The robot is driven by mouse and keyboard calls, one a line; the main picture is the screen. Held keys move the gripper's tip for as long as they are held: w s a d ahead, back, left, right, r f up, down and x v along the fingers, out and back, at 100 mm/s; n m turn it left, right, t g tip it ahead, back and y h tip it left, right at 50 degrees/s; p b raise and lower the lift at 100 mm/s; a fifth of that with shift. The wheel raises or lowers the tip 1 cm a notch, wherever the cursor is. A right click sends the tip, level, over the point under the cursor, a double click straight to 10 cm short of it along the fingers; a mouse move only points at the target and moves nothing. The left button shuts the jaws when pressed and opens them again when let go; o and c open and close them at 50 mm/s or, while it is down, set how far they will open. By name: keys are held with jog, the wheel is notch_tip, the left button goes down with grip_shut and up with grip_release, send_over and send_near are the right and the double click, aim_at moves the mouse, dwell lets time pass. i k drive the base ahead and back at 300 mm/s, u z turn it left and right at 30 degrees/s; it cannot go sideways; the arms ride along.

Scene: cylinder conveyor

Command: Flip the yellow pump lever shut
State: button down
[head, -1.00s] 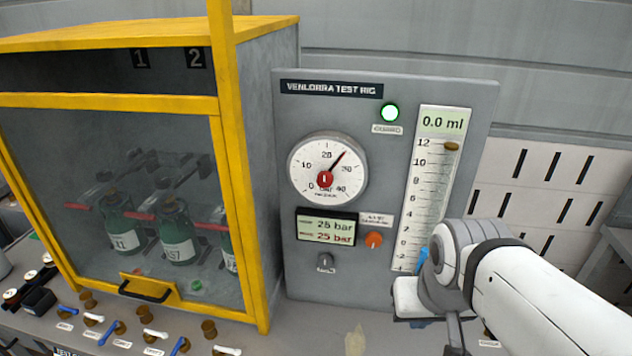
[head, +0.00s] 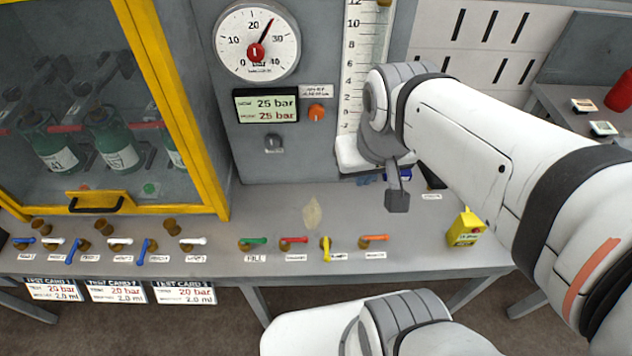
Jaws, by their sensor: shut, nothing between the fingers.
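The yellow pump lever (head: 326,248) is in the row of small levers along the front of the bench. It points towards the front edge, across the row, while the green lever (head: 253,241), red lever (head: 293,240) and orange lever (head: 374,238) beside it lie sideways. My gripper (head: 397,200) is shut and empty, pointing down. It is behind and to the right of the yellow lever, apart from it. The arm hides part of the rig's foot behind the gripper.
The grey test rig panel (head: 222,120) stands behind the levers, its display reading 25 bar. A yellow-framed cabinet (head: 172,100) with green bottles is at the left. A small yellow box (head: 464,230) stands right of the levers. The bench between rig and levers is mostly clear.

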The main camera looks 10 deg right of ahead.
aim_at(327, 258)
jog(key=u, duration=0.95)
jog(key=k, duration=1.3)
jog(key=z, duration=0.55)
jog(key=i, duration=1)
